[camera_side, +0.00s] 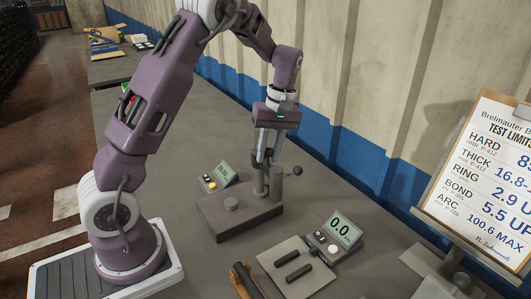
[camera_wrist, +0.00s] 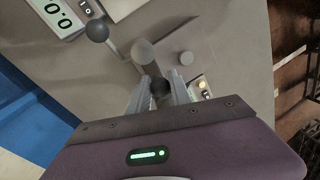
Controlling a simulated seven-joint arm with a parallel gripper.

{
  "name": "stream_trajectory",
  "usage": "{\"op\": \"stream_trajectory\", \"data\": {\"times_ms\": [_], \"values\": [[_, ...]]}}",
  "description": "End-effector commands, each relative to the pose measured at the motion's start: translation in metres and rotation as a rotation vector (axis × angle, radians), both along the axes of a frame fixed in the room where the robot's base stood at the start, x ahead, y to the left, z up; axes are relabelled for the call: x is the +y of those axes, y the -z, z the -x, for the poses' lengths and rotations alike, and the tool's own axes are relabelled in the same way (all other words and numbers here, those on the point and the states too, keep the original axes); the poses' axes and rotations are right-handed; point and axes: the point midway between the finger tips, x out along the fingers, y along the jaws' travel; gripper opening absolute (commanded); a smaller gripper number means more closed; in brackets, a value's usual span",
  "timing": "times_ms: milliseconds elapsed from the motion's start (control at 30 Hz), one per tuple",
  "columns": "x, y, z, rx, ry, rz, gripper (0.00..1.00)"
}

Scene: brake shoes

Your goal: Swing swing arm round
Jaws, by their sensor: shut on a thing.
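The swing arm stands on a grey tester block (camera_side: 236,217). It shows as an upright grey post (camera_side: 276,184) with a short lever ending in a dark ball (camera_side: 297,171). In the wrist view the dark ball (camera_wrist: 97,31) is at upper left and the round post top (camera_wrist: 142,50) is nearer the middle.
A display reading 0.0 (camera_side: 341,229) stands at front right by a plate with two black bars (camera_side: 293,266). A smaller display (camera_side: 224,174) sits behind the block. A test limits board (camera_side: 490,165) is at right. A brown curved part (camera_side: 246,280) lies in front.

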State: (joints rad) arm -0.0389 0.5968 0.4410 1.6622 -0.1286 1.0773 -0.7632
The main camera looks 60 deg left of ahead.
Motion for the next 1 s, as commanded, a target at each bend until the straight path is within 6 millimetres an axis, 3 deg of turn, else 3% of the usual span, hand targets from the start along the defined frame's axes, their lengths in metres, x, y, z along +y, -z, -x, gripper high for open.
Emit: {"op": "stream_trajectory", "data": {"times_ms": [633,667,733,1000], "values": [[-0.0003,-0.0001,-0.0036,-0.004,-0.043,0.000,0.00],[-0.0003,-0.0001,-0.0036,-0.004,-0.042,0.000,0.31],[-0.0002,-0.0002,-0.0034,-0.003,-0.042,0.000,0.45],[-0.0001,0.0000,-0.0026,-0.001,-0.041,0.000,0.46]]}}
